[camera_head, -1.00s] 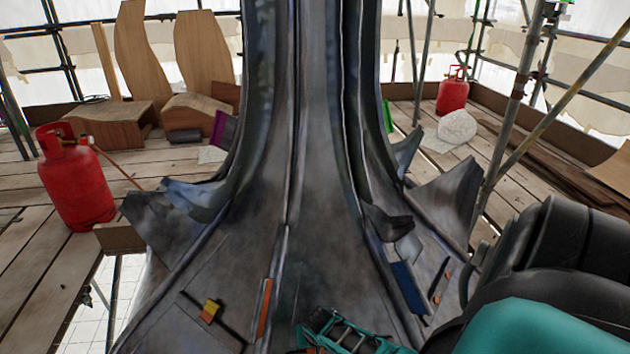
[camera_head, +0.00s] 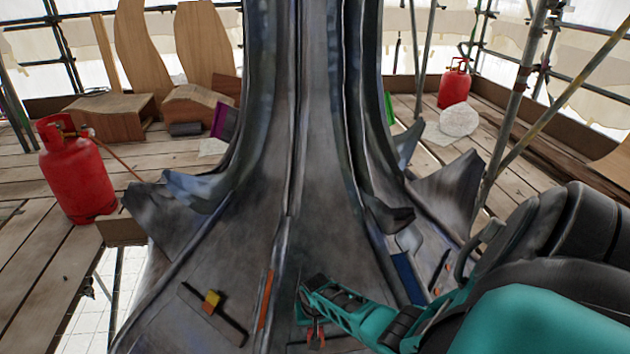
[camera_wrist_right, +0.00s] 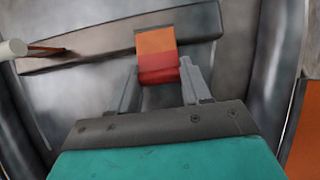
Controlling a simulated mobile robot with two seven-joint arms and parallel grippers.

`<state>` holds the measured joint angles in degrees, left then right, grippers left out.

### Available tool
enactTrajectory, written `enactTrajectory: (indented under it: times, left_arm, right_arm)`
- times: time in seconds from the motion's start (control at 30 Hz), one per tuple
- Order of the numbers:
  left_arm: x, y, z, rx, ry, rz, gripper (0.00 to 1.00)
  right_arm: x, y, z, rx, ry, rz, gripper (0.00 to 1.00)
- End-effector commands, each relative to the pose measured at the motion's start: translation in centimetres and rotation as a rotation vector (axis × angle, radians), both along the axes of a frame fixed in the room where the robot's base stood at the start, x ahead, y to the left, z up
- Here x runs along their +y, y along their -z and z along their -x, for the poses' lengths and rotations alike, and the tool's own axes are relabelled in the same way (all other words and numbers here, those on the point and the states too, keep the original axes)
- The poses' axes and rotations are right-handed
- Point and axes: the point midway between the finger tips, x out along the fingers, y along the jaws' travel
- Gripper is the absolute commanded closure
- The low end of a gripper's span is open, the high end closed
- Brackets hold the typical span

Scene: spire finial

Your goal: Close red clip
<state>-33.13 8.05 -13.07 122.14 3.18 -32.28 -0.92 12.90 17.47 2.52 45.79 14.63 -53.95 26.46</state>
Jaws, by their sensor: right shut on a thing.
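The red clip, red below and orange above, stands on a narrow strip of the metal sheet in the right wrist view (camera_wrist_right: 157,70). My right gripper (camera_wrist_right: 160,82) has one finger on each side of its lower red part and is shut on it. In the head view the right gripper (camera_head: 316,336) is low near the bottom centre, against the metal skirt, with small red parts showing at its tip. My left gripper is not in view.
The grey metal spire (camera_head: 325,120) flares out over the middle. A yellow clip (camera_head: 212,298) sits on a dark bar at lower left, beside an orange strip (camera_head: 265,300). A blue piece (camera_head: 407,278) lies right of centre. Red gas bottles (camera_head: 78,180) stand on the planks.

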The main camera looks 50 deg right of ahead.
Motion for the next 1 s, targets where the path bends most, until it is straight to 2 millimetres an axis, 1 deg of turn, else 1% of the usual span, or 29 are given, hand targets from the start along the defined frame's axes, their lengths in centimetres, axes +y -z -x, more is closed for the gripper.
enactTrajectory:
  times: [0.07, 0.1, 0.37, 0.6, 0.73, 0.87, 1.0]
  left_arm:
    - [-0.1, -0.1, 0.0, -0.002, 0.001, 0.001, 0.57]
    - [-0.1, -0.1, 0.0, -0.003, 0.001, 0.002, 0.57]
    - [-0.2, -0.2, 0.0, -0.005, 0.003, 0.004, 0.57]
    - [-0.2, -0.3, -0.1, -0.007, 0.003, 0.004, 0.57]
    - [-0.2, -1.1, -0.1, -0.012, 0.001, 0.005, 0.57]
    - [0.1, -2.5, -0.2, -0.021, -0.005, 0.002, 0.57]
    - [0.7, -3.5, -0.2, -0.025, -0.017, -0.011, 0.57]
  right_arm:
    - [0.0, 0.0, 0.1, 0.000, -0.001, 0.000, 0.83]
    - [0.0, 0.0, 0.1, 0.000, -0.001, 0.000, 0.51]
    - [0.0, 0.0, 0.0, -0.001, 0.000, 0.001, 0.27]
    - [0.0, -0.1, 0.0, -0.001, 0.000, 0.001, 0.27]
    - [0.1, -0.9, 0.1, -0.001, 0.000, 0.001, 0.27]
    - [0.2, -2.9, 0.3, -0.002, 0.001, 0.000, 0.27]
    - [0.5, -5.7, 0.6, -0.002, 0.000, 0.001, 0.27]
